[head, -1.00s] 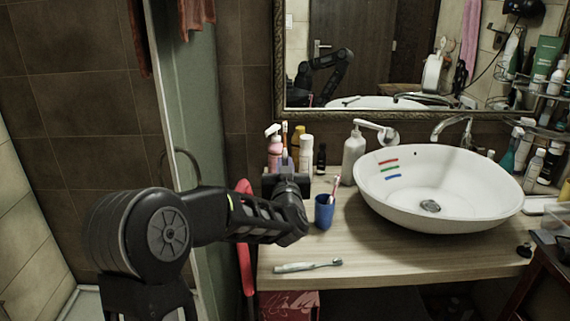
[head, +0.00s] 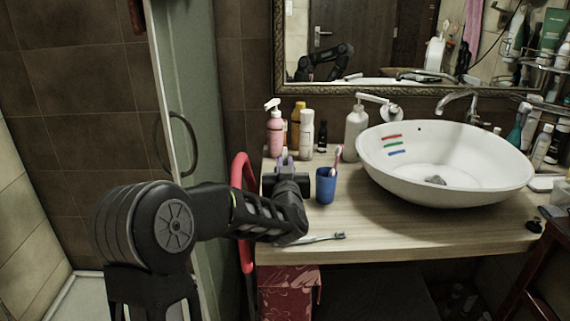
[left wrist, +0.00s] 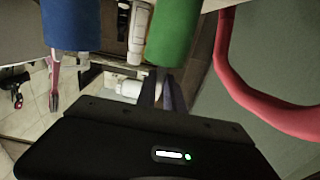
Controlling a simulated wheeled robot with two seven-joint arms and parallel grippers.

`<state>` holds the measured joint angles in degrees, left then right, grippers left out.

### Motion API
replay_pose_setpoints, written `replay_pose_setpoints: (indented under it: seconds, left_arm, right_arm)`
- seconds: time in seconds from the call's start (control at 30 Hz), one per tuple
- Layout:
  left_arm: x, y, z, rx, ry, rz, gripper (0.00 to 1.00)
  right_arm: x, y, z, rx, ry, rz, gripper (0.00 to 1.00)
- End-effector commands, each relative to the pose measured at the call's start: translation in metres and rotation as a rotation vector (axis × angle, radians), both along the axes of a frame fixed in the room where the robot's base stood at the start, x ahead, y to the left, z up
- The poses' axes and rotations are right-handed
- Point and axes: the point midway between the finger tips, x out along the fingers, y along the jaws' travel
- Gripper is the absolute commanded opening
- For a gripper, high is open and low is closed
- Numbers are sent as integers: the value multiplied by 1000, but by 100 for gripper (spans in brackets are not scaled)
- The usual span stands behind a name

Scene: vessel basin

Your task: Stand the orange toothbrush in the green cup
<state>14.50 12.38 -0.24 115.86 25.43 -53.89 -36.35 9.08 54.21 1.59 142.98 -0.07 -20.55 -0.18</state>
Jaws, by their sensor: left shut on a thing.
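The orange toothbrush (head: 285,135) shows as a thin upright sliver above my left gripper (head: 284,163) in the head view. The left gripper is shut on it; the fingers (left wrist: 165,92) also show in the left wrist view. The green cup (left wrist: 173,32) appears upside down in that view, its rim right by the fingers. My gripper and arm hide the cup in the head view. The brush's lower end is not visible, so I cannot tell how deep it sits in the cup. My right gripper is not in view.
A blue cup (head: 326,186) with a pink-and-white toothbrush stands just right of the gripper. Bottles (head: 306,132) stand behind it. A pale toothbrush (head: 322,238) lies at the counter's front edge. The white basin (head: 445,185) fills the right. A red curved bar (head: 240,172) is at left.

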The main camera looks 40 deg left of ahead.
Motion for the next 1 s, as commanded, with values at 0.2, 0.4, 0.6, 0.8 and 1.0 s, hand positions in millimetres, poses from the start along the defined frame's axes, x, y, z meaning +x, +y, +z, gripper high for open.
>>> replay_pose_setpoints:
  seconds: [0.2,0.4,0.6,0.8,1.0]
  left_arm:
    - [0,0,-11,0,0,0,0]
    - [0,0,-12,0,0,0,0]
    - [0,0,-12,0,0,0,14]
    - [0,0,-12,0,0,0,30]
    - [0,0,-12,0,0,0,38]
  right_arm:
    - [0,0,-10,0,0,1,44]
    - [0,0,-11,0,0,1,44]
    - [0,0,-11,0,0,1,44]
    - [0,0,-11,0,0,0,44]
    - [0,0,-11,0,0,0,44]
